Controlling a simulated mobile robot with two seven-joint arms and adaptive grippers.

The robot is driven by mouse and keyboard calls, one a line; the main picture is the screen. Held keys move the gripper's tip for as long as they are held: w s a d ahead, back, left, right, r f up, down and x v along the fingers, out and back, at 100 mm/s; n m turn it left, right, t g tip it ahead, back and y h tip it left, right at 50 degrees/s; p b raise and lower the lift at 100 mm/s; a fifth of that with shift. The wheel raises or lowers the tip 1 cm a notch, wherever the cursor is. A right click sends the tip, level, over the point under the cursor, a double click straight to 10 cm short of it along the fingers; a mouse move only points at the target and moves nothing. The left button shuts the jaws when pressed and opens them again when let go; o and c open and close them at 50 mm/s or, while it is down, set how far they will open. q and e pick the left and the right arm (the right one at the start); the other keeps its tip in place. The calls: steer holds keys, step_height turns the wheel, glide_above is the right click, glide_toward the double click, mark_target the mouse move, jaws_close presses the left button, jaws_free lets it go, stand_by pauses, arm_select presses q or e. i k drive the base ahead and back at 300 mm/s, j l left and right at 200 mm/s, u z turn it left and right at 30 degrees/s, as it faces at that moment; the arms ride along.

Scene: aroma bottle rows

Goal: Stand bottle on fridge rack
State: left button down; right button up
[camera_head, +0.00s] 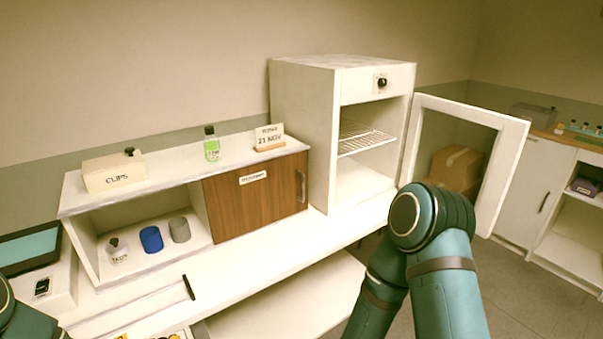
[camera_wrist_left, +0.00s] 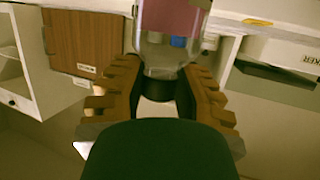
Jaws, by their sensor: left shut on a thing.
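In the left wrist view, my left gripper (camera_wrist_left: 158,82) is shut on a clear bottle (camera_wrist_left: 160,50). The bottle has a pinkish label and a dark cap; the fingers close around its neck end. This bottle is not visible in the head view. The fridge (camera_head: 302,130) stands open on the counter in the head view, with its door (camera_head: 515,150) swung out to the right. A wire fridge rack (camera_head: 365,140) runs across its inside, and no bottle shows on it. My right gripper is out of view.
A low cabinet (camera_head: 133,273) beside the fridge carries a clips box (camera_head: 115,175), a green-labelled bottle (camera_head: 211,145) and a date sign (camera_head: 269,137). Its open bay holds a blue cup (camera_head: 151,240), a grey cup (camera_head: 180,229) and a small jar (camera_head: 117,252).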

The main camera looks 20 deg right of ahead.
mark_target(349, 143)
steer(key=i+l, duration=0.1)
steer(key=l, duration=0.3)
steer(key=i+l+z, duration=0.1)
steer(key=l, duration=0.35)
steer(key=i+l, duration=0.1)
steer(key=l, duration=0.3)
steer(key=i+l, duration=0.1)
steer(key=l, duration=0.3)
steer(key=i+l+z, duration=0.1)
steer(key=l, duration=0.35)
steer(key=i+l, duration=0.15)
steer(key=l, duration=0.25)
steer(key=i+l, duration=0.15)
steer(key=l, duration=0.25)
steer(key=i+l+z, duration=0.1)
steer(key=l, duration=0.3)
